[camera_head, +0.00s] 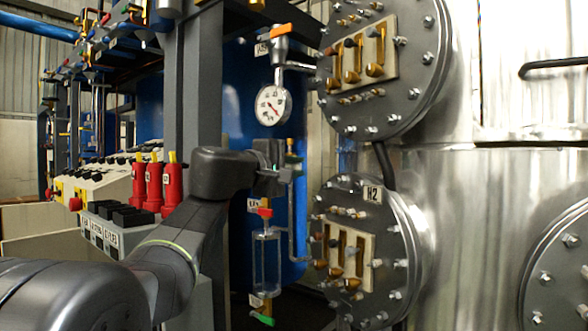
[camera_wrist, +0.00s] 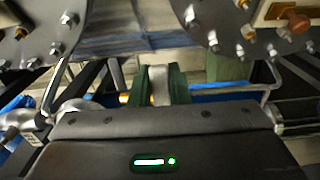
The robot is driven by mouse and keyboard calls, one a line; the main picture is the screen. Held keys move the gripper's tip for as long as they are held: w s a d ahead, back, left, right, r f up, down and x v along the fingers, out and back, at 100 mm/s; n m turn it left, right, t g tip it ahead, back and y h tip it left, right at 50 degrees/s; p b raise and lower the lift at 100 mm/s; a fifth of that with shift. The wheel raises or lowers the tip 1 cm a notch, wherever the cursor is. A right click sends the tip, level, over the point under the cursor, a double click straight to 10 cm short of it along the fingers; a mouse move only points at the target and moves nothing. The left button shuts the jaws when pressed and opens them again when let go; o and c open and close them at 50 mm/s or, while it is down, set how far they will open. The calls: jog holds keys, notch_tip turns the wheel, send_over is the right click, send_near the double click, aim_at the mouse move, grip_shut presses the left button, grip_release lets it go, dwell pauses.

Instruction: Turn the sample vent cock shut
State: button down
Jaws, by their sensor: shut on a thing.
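My gripper (camera_head: 286,168) is at the pipework left of the flanged metal vessel, above the clear sample cylinder (camera_head: 266,262). In the wrist view, my gripper's green-padded fingers (camera_wrist: 160,85) are closed on a pale grey piece, which I take to be the handle of the sample vent cock (camera_wrist: 159,88). My gripper hides most of this cock in the head view, so its angle cannot be told. A small brass fitting (camera_head: 290,146) shows just above the fingers. Below are a red-handled cock (camera_head: 265,212) and a green-handled cock (camera_head: 262,318).
A pressure gauge (camera_head: 272,105) and an orange-handled valve (camera_head: 282,29) are above my gripper. Bolted flanges (camera_head: 357,190) with sight windows are close on the right. A blue tank (camera_head: 228,100) and a grey post (camera_head: 196,80) stand behind. Red fittings (camera_head: 172,183) are at left.

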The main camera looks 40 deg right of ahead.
jog(key=shift+f, duration=0.15)
jog(key=c, duration=1.4)
grip_release()
jog(key=shift+o, duration=0.2)
jog(key=v, duration=1.4)
jog(key=shift+p, duration=0.3)
jog(key=shift+d, duration=0.25)
jog(key=x, duration=1.3)
jog(key=shift+w+d+b, duration=0.1)
jog(key=shift+d+b, duration=0.15)
jog(key=shift+b, duration=0.05)
jog(key=shift+a, duration=0.1)
